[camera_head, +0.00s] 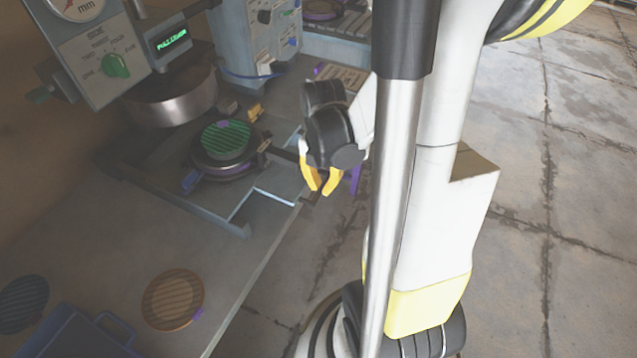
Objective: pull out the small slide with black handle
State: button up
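The slide (247,207) is a pale metal frame on the press bed, beside a round puck with a green ribbed plate (226,138). A dark bar (285,155) runs from the plate's right side toward my gripper and may be the black handle's stem. My gripper (321,190) is at the table's right edge, pointing down, with two yellow fingers and a narrow gap between their tips. A small dark piece (312,198) shows just below the tips. I cannot tell whether the fingers grip it, as the handle is largely hidden.
An orange ribbed disc (172,299) and a blue tray (85,335) are at the lower left. Open floor (560,170) lies to the right.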

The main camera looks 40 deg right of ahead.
jog(key=shift+o, duration=0.9)
notch_tip(320, 180, up, 12)
jog(key=a+r+m+t, duration=0.2)
jog(key=a+m+t, duration=0.1)
jog(key=a+m, duration=0.6)
jog(key=w+a+r+m+t, duration=0.1)
jog(key=a+r+m+t, duration=0.2)
jog(key=a+m, duration=0.5)
jog(key=shift+w+a+m+t, duration=0.25)
jog(key=shift+a+m+t, duration=0.25)
jog(key=shift+m, duration=2)
jog(key=shift+d, duration=0.1)
